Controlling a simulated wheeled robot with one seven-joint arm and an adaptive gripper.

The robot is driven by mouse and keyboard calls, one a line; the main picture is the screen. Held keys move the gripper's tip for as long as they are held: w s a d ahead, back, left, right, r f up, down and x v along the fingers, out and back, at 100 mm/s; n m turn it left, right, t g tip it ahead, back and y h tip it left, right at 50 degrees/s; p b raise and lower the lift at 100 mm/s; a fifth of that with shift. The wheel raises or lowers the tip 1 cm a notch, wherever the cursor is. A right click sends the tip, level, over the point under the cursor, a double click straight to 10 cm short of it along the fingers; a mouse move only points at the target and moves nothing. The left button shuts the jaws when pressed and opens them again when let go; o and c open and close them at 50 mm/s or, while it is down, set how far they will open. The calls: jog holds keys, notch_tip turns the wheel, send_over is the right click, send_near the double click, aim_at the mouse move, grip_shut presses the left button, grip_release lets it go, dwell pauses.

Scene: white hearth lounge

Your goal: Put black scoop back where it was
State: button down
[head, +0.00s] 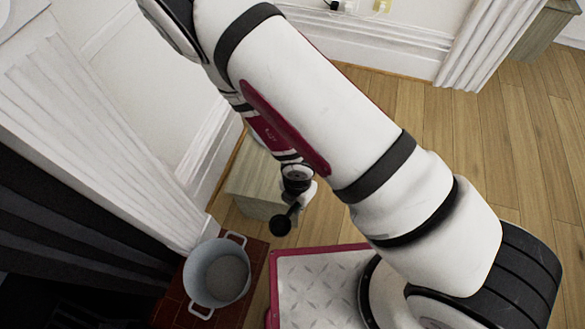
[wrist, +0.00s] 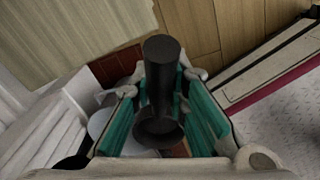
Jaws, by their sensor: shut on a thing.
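My gripper (wrist: 158,90) is shut on the black scoop (wrist: 161,62). In the wrist view, the scoop lies between the teal-lined fingers, with a thick cylindrical end beyond the fingertips and a rounded dark part between them. In the head view, the scoop (head: 281,224) shows as a dark round end on a short stem below my gripper (head: 297,204). My arm hides much of the gripper. The scoop looks held above the floor, in front of a pale wooden block; whether it touches anything is unclear.
The pale wooden block (head: 250,190) stands by the white wall. A white two-handled pot (head: 193,283) sits on red hearth tiles (head: 174,309) at lower left, beside the dark fireplace (head: 70,240). Open wooden floor (head: 480,150) lies to the right.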

jog(key=w, duration=0.5)
jog(key=w+a, duration=0.1)
jog(key=w, duration=0.4)
jog(key=w+a+f, duration=0.1)
jog(key=w, duration=0.4)
jog(key=shift+w+a+f+b, duration=0.1)
jog(key=shift+w+a+b, duration=0.1)
jog(key=shift+w+b, duration=0.1)
jog(key=shift+w+f, duration=0.2)
jog(key=shift+w, duration=0.1)
jog(key=shift+f+b, duration=0.95)
jog(key=shift+f, duration=0.6)
jog(key=shift+s+f, duration=0.1)
jog(key=shift+f, duration=0.05)
jog(key=c, duration=1.6)
grip_release()
jog(key=shift+o, duration=0.2)
notch_tip(320, 180, up, 12)
jog(key=p, duration=0.4)
